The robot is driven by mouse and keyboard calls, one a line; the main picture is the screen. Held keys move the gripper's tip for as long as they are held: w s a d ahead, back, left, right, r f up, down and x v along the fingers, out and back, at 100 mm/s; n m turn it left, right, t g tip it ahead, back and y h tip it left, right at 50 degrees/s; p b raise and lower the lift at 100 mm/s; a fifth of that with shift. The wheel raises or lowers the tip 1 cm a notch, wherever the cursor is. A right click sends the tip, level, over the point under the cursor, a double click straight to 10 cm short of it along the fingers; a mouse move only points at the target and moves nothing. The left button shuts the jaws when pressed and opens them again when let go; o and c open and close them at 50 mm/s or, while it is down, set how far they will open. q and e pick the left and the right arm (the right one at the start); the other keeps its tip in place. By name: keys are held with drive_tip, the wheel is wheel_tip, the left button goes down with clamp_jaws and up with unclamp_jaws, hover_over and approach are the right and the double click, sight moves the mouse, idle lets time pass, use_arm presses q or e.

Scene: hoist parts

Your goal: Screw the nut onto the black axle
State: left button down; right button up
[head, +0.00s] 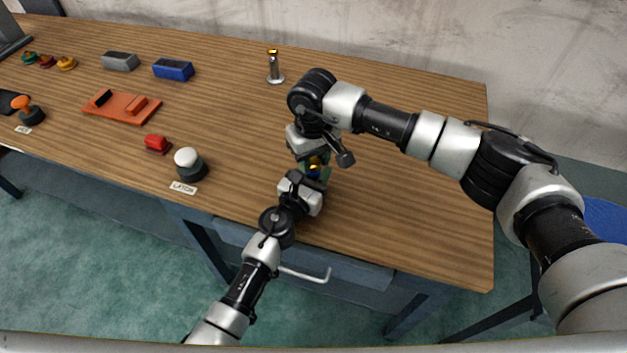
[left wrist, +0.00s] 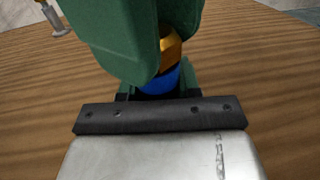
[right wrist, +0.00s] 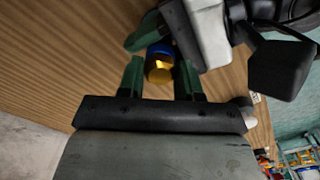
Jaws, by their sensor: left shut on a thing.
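A gold piece (head: 314,161), which looks like the nut, sits in line with a blue piece (head: 314,171) between my two grippers near the table's front edge. My left gripper (head: 313,178) is shut on the blue piece, from the front. My right gripper (head: 313,154) comes from the back, its green fingers on either side of the gold piece (right wrist: 159,70). I cannot tell whether they touch it. In the left wrist view, those fingers partly cover the gold piece (left wrist: 170,48) above the blue piece (left wrist: 160,83). I cannot make out a black axle; the grippers hide much there.
A silver post with a gold top (head: 274,68) stands at the back. The table's right part is clear beneath my right arm.

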drive_tip(key=shift+c, duration=0.9)
drive_tip(key=m, duration=0.6)
drive_tip(key=shift+m, duration=0.4)
drive_tip(key=m, duration=2.6)
drive_tip(key=shift+f, duration=0.1)
drive_tip(key=m, duration=0.6)
drive_tip(key=shift+m, duration=0.3)
drive_tip(key=m, duration=0.6)
drive_tip(key=shift+m, duration=0.3)
drive_tip(key=m, duration=0.7)
drive_tip(key=shift+m, duration=0.3)
drive_tip(key=o, duration=1.1)
